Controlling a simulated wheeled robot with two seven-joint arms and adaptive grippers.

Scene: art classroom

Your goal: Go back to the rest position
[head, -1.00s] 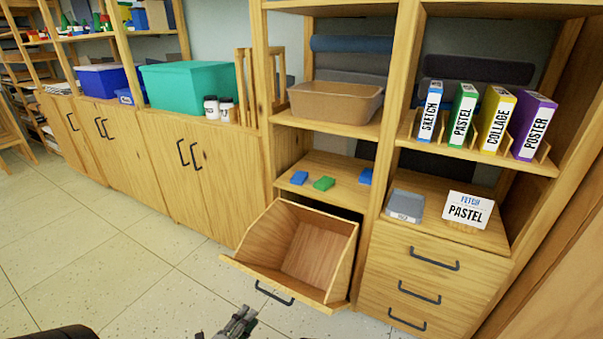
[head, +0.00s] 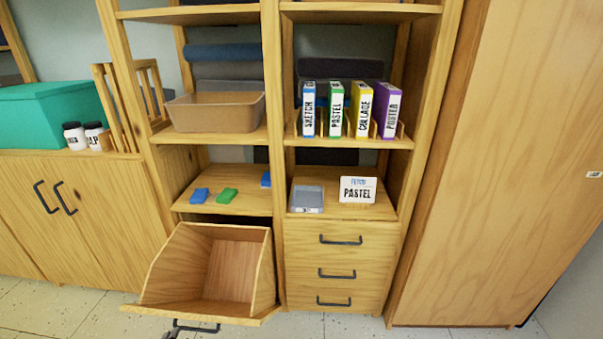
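Neither of my grippers can be made out in the head view. A tiny dark grey bit shows at the bottom edge beside the open bin's handle, too small to identify. The tilt-out bin (head: 232,268) stands open and looks empty, its black handle (head: 196,326) at the bottom of the picture. A card reading "FETCH PASTEL" (head: 357,190) stands beside a grey tray (head: 306,199) on top of the drawers. The green PASTEL box (head: 335,108) stands upright between the blue SKETCH box (head: 308,108) and the yellow COLLAGE box (head: 362,109).
The purple POSTER box (head: 389,110) ends the row. Blue (head: 200,195) and green (head: 227,195) blocks lie on the shelf above the bin. Three drawers (head: 341,260) are shut. A tall wooden cabinet (head: 490,170) stands at the right. The open bin juts out over the floor.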

